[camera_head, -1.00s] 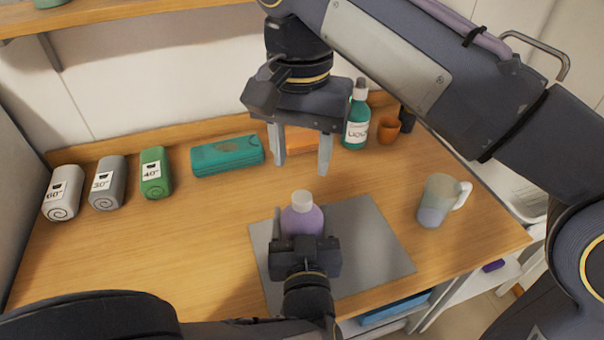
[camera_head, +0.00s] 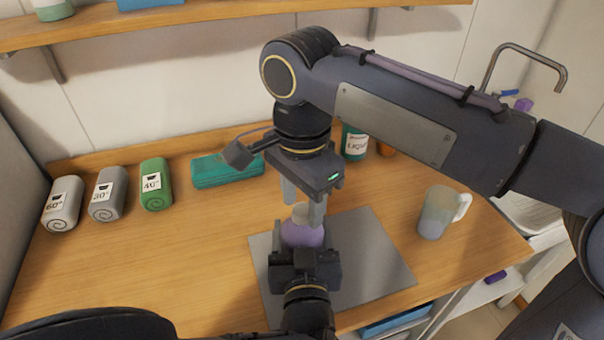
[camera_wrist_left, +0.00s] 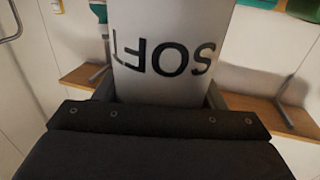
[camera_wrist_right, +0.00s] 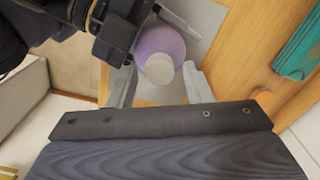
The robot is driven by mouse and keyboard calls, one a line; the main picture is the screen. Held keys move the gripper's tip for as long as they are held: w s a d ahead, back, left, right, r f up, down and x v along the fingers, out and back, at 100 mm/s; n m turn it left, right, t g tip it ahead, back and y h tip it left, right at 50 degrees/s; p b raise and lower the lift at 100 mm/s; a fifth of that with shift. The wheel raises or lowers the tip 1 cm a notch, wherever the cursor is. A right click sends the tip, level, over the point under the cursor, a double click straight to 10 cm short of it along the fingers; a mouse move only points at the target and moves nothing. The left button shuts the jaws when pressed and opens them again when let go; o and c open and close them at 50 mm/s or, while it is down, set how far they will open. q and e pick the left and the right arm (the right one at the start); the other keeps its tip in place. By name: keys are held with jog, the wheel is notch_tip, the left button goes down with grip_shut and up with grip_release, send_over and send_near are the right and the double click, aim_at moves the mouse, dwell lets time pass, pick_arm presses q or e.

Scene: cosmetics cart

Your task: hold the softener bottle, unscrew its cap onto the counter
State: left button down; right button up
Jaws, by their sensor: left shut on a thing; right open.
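The softener bottle (camera_head: 302,234) is purple with a pale cap (camera_head: 300,213) and stands upright on the grey mat (camera_head: 375,257). My left gripper (camera_head: 303,247) is shut on the bottle from the front. In the left wrist view the bottle's label (camera_wrist_left: 168,50) fills the space between the fingers. My right gripper (camera_head: 302,205) is open and points down with its fingers on either side of the cap. In the right wrist view the cap (camera_wrist_right: 159,69) lies between the spread fingers, on top of the bottle; I cannot tell if they touch it.
A cup with a handle (camera_head: 436,212) stands to the right. Rolled towels (camera_head: 107,195) and a teal box (camera_head: 227,169) stand at the back left. A green bottle (camera_head: 354,142) is partly hidden behind my right arm. The wooden counter (camera_head: 170,255) is clear left of the mat.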

jog(key=shift+f, duration=0.4)
